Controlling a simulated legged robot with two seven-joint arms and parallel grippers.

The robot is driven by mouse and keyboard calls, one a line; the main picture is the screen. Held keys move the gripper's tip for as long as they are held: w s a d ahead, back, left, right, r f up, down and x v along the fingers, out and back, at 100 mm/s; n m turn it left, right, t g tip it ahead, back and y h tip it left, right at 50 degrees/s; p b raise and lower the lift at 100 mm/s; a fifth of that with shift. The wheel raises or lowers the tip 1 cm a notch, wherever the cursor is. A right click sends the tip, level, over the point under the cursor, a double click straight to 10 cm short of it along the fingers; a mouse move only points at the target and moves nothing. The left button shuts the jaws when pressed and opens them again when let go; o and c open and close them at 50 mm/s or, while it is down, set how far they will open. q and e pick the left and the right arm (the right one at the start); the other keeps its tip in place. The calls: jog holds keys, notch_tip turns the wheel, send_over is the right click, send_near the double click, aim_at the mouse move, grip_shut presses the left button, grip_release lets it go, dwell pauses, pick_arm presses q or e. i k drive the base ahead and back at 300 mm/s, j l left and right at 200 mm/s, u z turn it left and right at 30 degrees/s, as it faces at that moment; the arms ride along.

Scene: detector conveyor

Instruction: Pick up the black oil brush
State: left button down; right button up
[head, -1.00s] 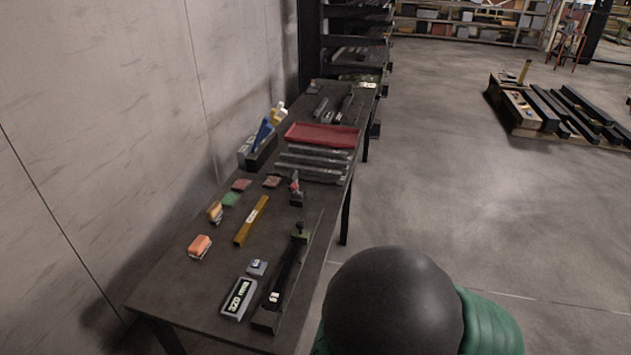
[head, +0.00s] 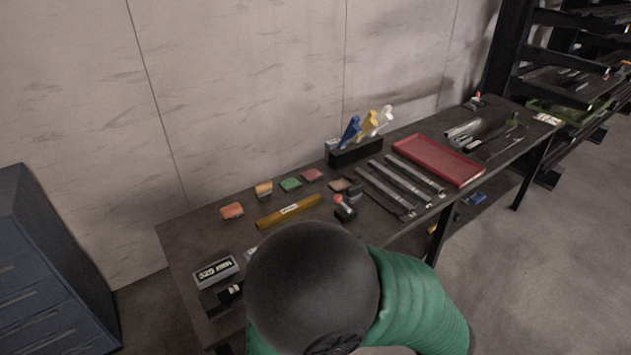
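I cannot pick out the black oil brush with certainty. Several long dark tools (head: 465,142) lie at the far right end of the dark table (head: 205,232), too small to name. A black holder (head: 356,153) at the wall side has blue, yellow and white handles standing up in it. A small black device with a red knob (head: 344,206) stands near the table's middle. A dark dome with a green ribbed part, which may be mine, hides part of the near side. Neither of my grippers shows.
A red tray (head: 438,160) lies right of several grey bars (head: 384,190). A yellow level (head: 289,211), small coloured blocks (head: 290,184) and a labelled grey box (head: 215,271) lie on the left half. A dark cabinet (head: 50,270) stands left, and shelves (head: 570,50) stand back right.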

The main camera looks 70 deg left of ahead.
aim_at(354, 193)
jog(key=i+j+u, duration=0.15)
jog(key=i+u, duration=0.15)
jog(key=u, duration=0.15)
jog(key=i+u, duration=0.25)
jog(key=u, duration=0.15)
jog(key=i+u, duration=0.45)
jog(key=i+l+u, duration=0.15)
jog(key=u, duration=0.3)
jog(key=i+l+u, duration=0.25)
jog(key=u, duration=0.15)
jog(key=i+u, duration=0.25)
jog(key=u, duration=0.25)
jog(key=i+u, duration=0.2)
jog(key=u, duration=0.3)
jog(key=i+l+u, duration=0.15)
jog(key=u, duration=0.35)
jog(key=i+l+u, duration=0.25)
jog(key=u, duration=0.2)
